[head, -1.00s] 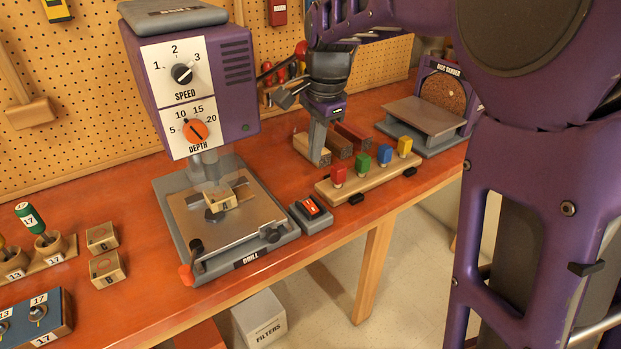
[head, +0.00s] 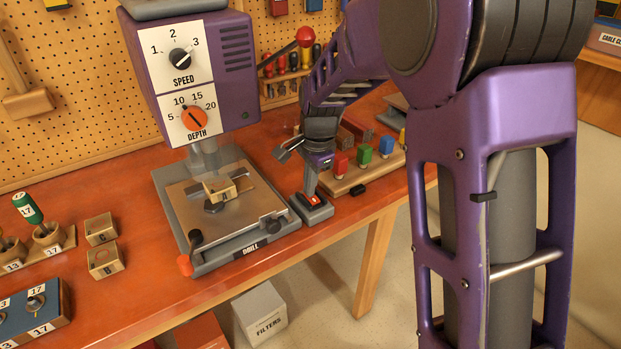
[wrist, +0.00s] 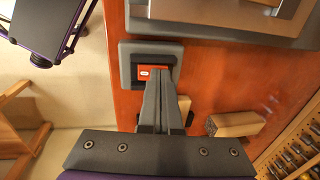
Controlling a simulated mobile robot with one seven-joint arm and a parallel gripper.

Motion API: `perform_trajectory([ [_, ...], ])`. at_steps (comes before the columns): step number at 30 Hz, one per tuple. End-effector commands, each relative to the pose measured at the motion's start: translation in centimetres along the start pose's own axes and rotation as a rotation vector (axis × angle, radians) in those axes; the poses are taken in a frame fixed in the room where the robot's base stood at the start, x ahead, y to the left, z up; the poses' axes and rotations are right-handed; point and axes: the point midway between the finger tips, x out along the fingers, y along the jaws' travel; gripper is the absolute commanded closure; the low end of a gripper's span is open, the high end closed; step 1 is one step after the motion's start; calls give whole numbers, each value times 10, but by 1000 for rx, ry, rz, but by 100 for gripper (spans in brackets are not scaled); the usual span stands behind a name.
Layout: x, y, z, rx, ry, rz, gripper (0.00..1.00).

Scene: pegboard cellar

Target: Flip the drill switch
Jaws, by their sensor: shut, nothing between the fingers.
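The drill switch (head: 312,200) is a red rocker in a small grey box on the bench, just right of the drill press base. My gripper (head: 309,190) points down over it with its tips at the rocker. It also shows in the wrist view (wrist: 158,84), where the shut, empty fingers cover the near part of the rocker (wrist: 144,73). I cannot tell whether the tips touch it. The purple drill press (head: 190,75) has a speed dial (head: 180,60) and an orange depth dial (head: 194,118). A wooden block marked A (head: 220,189) sits on its metal table.
A wooden rack (head: 350,178) with red, green and blue pieces stands close right of the switch. Two wooden blocks (head: 103,245) lie left of the drill. The drill base (head: 200,268) has a protruding lever. The bench's front edge runs close below the switch.

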Motion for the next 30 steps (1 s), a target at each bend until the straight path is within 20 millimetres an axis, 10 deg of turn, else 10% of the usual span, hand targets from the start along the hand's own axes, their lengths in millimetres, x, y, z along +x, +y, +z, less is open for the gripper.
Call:
perform_trajectory([
  [30,4,15,0,0,-2,9,100],
])
